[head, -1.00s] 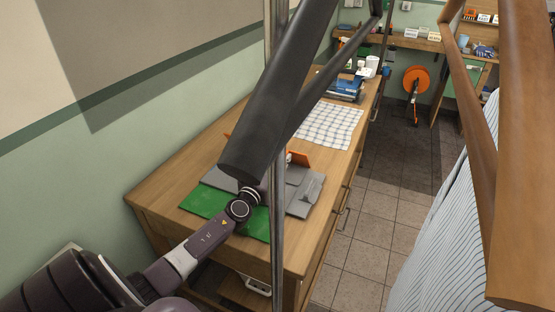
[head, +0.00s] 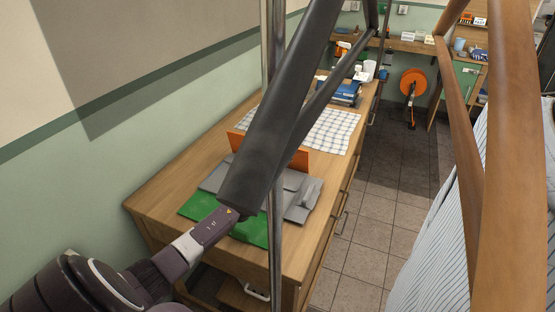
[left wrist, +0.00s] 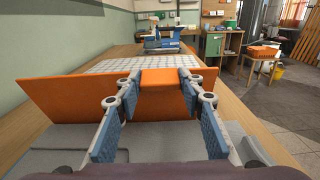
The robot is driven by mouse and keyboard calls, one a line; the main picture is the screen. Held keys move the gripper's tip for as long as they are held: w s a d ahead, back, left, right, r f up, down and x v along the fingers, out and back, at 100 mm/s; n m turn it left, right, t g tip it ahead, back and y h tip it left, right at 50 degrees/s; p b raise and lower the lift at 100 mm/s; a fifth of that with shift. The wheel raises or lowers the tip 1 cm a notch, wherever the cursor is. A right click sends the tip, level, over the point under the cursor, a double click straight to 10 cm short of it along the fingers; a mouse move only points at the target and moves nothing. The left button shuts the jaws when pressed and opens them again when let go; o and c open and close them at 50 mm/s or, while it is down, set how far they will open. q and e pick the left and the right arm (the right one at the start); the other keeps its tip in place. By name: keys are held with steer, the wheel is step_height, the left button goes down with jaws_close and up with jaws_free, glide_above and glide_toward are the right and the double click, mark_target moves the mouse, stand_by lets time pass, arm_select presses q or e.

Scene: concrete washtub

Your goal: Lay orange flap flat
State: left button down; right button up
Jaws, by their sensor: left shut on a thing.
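The orange flap (left wrist: 75,97) stands raised, close to upright, on a grey base (left wrist: 70,137) in the left wrist view. My left gripper (left wrist: 160,84) has its fingers on either side of the flap's middle part and is shut on it. In the head view the flap (head: 299,161) shows on both sides of a dark bar that hides its middle and my left fingers. The grey base (head: 296,212) lies partly on a green mat (head: 250,230). My right gripper is not in view.
The wooden bench (head: 165,185) carries a checked cloth (head: 335,130) beyond the flap and a blue item (head: 345,92) farther back. A dark bar (head: 280,110) and metal pole (head: 276,250) cross the head view. Tiled floor lies open at right.

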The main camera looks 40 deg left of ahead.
arm_select(q)
steer(key=shift+w+a+r, duration=0.25)
steer(key=shift+w+r, duration=0.2)
steer(key=shift+w, duration=0.15)
steer(key=shift+w+a+r, duration=0.2)
steer(key=shift+w+r, duration=0.25)
steer(key=shift+w, duration=0.15)
steer(key=shift+w+a+r, duration=0.25)
steer(key=shift+w+r, duration=0.2)
steer(key=shift+w, duration=0.15)
steer(key=c, duration=1.4)
jaws_free()
steer(key=shift+d, duration=0.1)
steer(key=shift+o, duration=0.7)
steer(key=shift+s+d, duration=0.1)
steer(key=shift+s, duration=0.05)
steer(key=shift+f, duration=0.35)
steer(key=v, duration=1.2)
